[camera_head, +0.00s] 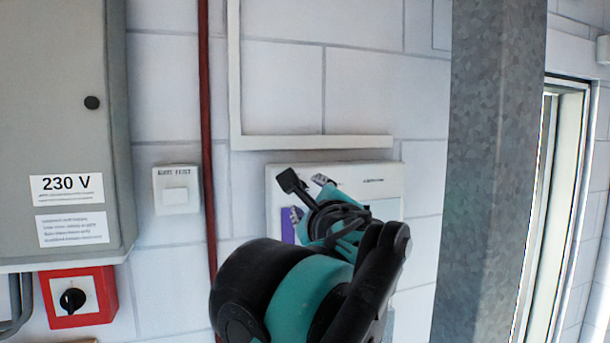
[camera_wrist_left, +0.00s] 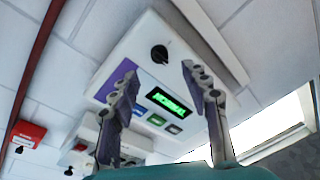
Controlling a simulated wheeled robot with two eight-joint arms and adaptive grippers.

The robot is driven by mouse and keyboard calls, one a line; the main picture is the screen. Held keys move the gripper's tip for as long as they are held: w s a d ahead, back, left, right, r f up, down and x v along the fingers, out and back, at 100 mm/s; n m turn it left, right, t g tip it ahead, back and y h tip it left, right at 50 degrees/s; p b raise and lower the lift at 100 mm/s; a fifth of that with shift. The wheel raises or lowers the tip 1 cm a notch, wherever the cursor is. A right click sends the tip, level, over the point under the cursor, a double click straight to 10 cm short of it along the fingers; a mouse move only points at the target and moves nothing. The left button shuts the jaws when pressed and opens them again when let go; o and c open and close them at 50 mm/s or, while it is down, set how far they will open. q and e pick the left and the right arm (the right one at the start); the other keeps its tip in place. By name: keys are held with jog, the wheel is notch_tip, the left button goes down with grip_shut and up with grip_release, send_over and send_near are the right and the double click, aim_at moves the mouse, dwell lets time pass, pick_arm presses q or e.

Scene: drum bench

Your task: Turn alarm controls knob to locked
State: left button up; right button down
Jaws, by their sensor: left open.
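The alarm controls panel is a white wall box (camera_head: 388,205) behind my left gripper (camera_head: 305,184) in the head view. In the left wrist view the panel (camera_wrist_left: 123,48) shows a black round knob (camera_wrist_left: 160,54), a purple strip, a lit green display (camera_wrist_left: 168,103) that seems to read NORMAL, and several small coloured buttons below it. My left gripper (camera_wrist_left: 158,71) is open and empty, its two fingers apart, with the knob showing between and just above the tips. In the head view the gripper and arm hide much of the panel, and I cannot make out the knob there.
A grey 230 V cabinet (camera_head: 60,130) stands at the left, above a red box with a black rotary switch (camera_head: 73,299). A white push switch (camera_head: 176,190) and a red pipe (camera_head: 206,120) are left of the panel. A grey metal column (camera_head: 495,170) rises at the right.

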pick_arm(q)
jog(key=w+a+p, duration=0.1)
jog(key=w, duration=0.6)
jog(key=shift+w+a+p, duration=0.15)
jog(key=shift+w+p, duration=0.1)
jog(key=shift+p, duration=0.15)
jog(key=shift+f, duration=0.1)
grip_shut()
